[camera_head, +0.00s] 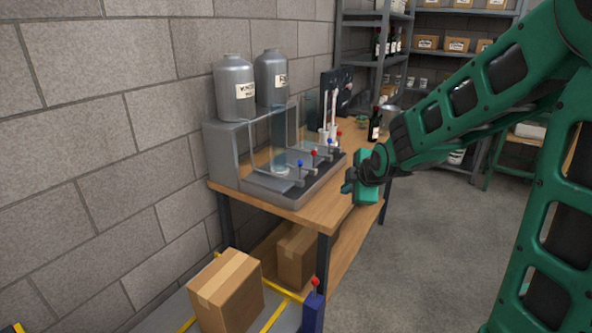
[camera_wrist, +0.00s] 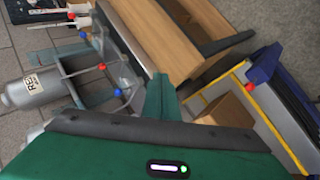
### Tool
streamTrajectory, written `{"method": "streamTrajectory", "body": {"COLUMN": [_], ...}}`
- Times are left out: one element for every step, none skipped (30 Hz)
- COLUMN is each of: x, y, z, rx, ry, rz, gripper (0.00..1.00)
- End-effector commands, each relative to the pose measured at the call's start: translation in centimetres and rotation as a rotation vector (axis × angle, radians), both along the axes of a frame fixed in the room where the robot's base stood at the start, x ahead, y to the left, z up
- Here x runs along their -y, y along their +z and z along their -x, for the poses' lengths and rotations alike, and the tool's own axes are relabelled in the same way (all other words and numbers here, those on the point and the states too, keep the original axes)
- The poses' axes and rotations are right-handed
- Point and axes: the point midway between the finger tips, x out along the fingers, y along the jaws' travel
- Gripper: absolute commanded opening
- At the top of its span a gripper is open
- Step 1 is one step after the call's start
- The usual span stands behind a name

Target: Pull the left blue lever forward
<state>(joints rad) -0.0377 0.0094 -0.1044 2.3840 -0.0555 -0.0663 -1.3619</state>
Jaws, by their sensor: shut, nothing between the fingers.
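The left blue lever (camera_head: 300,162) stands at the near end of the row on the grey filling machine (camera_head: 225,150). In the wrist view the blue knob closest to my gripper appears to be the same lever (camera_wrist: 117,92). My gripper (camera_head: 347,188) is shut and empty, out in front of the machine by the table's front edge, to the right of the lever and apart from it. In the wrist view its green fingers (camera_wrist: 160,95) point up the picture, with nothing between them.
A red lever (camera_head: 313,153), another blue lever (camera_head: 329,141) and a second red one (camera_head: 338,133) follow along the row. A dark bottle (camera_head: 375,126) stands farther along the wooden table (camera_head: 322,208). A cardboard box (camera_head: 226,290) sits on a yellow-edged cart. Floor right of the table is clear.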

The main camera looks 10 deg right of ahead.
Motion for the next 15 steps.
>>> {"method": "streamTrajectory", "body": {"x": [-1.8,-2.6,-3.8,-4.8,-5.6,-6.7,-7.5,-8.2,-9.1,-9.5,-10.0,-10.6,-10.9,-11.2,-11.5], "y": [-0.2,-0.2,0.0,0.0,0.1,0.2,0.3,0.3,0.5,0.5,0.5,0.7,0.7,0.7,0.8], "z": [-1.7,-2.6,-3.8,-4.6,-5.3,-6.2,-6.8,-7.3,-7.9,-8.3,-8.6,-9.0,-9.2,-9.4,-9.6], "rx": [0.041,0.07,0.11,0.139,0.167,0.204,0.23,0.254,0.284,0.303,0.32,0.341,0.354,0.364,0.376], "ry": [0.082,0.128,0.186,0.227,0.265,0.31,0.341,0.37,0.401,0.42,0.438,0.457,0.469,0.479,0.489], "rz": [0.046,0.077,0.118,0.145,0.174,0.209,0.235,0.258,0.285,0.305,0.322,0.342,0.355,0.364,0.375], "gripper": [0.0,0.0,0.0,0.0,0.0,0.0,0.0,0.0,0.0,0.0,0.0,0.0,0.0,0.0,0.0]}}
